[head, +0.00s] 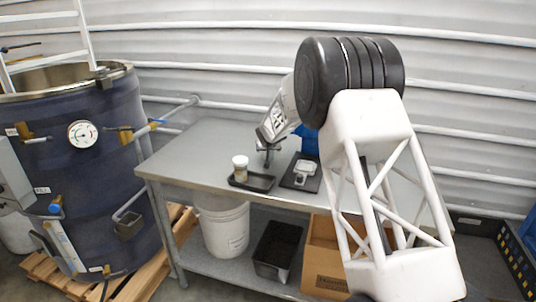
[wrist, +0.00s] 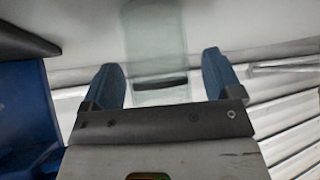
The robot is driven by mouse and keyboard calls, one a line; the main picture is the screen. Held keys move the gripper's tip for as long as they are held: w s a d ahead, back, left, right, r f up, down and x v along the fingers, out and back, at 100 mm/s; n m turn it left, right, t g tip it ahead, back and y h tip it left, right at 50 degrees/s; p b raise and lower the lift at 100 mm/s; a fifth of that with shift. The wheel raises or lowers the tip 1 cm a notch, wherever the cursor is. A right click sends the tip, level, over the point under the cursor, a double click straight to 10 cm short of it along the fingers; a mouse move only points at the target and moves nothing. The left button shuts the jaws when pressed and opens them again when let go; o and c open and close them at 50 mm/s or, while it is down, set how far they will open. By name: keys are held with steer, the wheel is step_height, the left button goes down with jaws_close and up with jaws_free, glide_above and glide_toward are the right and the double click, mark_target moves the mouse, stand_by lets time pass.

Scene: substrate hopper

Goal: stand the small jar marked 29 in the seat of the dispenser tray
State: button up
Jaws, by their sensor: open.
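A small jar (head: 240,167) with a white lid and tan contents stands upright at a dark shallow tray (head: 262,187) on the metal table. Its number is too small to read. Right of it, a second dark tray or plate (head: 312,185) bears a small white item (head: 304,169); I cannot tell which tray is the dispenser's. My gripper (head: 268,150) is open above the table, behind and right of the jar and apart from it. In the wrist view its blue fingers (wrist: 160,65) are spread, with a blurred translucent shape (wrist: 155,40) beyond them that I cannot identify.
A blue object (head: 308,140) stands behind the second tray, partly hidden by my arm. A large dark-blue tank (head: 75,180) is left of the table (head: 195,150). A white bucket (head: 224,228), black bin (head: 277,250) and cardboard box (head: 322,262) sit below. The table's back left is clear.

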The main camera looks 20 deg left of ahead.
stand_by(0.3)
steer(key=c, duration=1.1)
steer(key=shift+c, duration=0.2)
steer(key=shift+r, duration=0.15)
steer(key=shift+r, duration=1.4)
steer(key=shift+s+d+r, duration=0.1)
steer(key=shift+s+r, duration=0.1)
steer(key=shift+r, duration=0.05)
steer(key=s+d, duration=0.3)
steer(key=s, duration=0.4)
steer(key=s+d+r, duration=0.1)
steer(key=s+d, duration=0.3)
steer(key=s, duration=0.2)
steer(key=shift+s+r, duration=0.2)
steer(key=shift+s, duration=0.2)
